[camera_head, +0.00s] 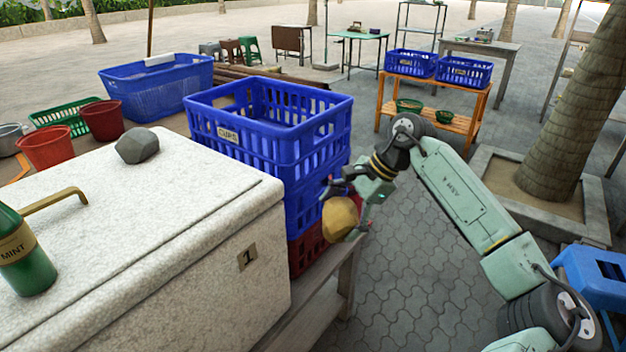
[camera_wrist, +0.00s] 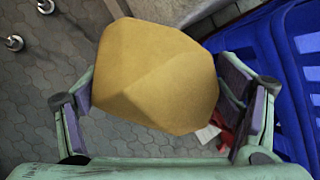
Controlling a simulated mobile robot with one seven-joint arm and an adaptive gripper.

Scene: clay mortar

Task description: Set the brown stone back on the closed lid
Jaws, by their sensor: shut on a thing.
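The brown stone (camera_head: 340,220), faceted and yellowish brown, is held in my gripper (camera_head: 345,212). In the wrist view the stone (camera_wrist: 160,75) sits between the two finger pads of my gripper (camera_wrist: 155,100). The closed lid (camera_head: 130,185) is the pale speckled top of a box marked 1, at the left in the head view. My gripper is off to the right of the lid, beside the blue crates and apart from the lid.
A dark grey stone (camera_head: 137,146) rests on the lid's far part. A brass handle (camera_head: 55,200) and a green MINT bottle (camera_head: 25,255) are at its left. Stacked blue crates (camera_head: 270,125) stand right behind the box, close to my gripper. The lid's middle and right are clear.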

